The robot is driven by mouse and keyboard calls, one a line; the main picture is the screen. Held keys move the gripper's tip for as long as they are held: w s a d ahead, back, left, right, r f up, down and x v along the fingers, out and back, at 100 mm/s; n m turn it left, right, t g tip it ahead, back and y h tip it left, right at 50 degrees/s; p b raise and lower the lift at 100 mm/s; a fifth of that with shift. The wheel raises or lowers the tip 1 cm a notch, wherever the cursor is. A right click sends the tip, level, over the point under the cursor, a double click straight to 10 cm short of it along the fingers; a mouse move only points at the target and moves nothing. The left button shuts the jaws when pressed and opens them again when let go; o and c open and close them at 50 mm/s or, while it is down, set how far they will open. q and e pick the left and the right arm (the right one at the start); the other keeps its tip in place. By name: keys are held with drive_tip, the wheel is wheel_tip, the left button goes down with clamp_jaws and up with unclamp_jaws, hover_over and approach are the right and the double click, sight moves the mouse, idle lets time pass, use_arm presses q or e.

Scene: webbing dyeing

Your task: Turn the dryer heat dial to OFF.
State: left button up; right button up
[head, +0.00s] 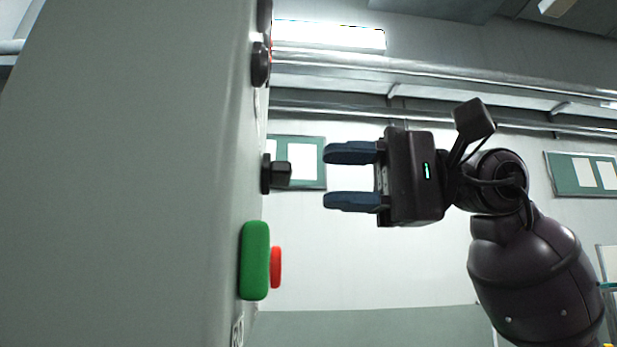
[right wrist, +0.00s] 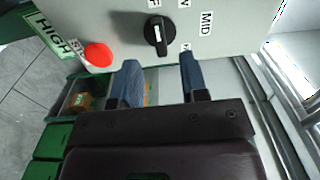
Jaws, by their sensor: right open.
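The dryer heat dial (right wrist: 158,36) is a black round knob with a raised grip bar and a white mark, on a grey panel. In the right wrist view, the labels around it include MID (right wrist: 206,22) and two cut-off ones at the top edge. I cannot tell for sure which label the mark points at. In the head view the dial (head: 275,173) sticks out from the panel side-on. My right gripper (head: 326,177) is open and empty, its two blue fingers facing the dial with a gap between. It also shows in the right wrist view (right wrist: 160,68). My left gripper is not in view.
The grey panel (head: 130,180) fills the left of the head view. A red button (head: 276,267) on a green base (head: 254,260) sits below the dial. Another black knob (head: 260,65) is above it. Green bins (right wrist: 60,140) stand lower left in the wrist view.

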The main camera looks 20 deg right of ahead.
drive_tip(key=v, duration=0.6)
idle(0.6)
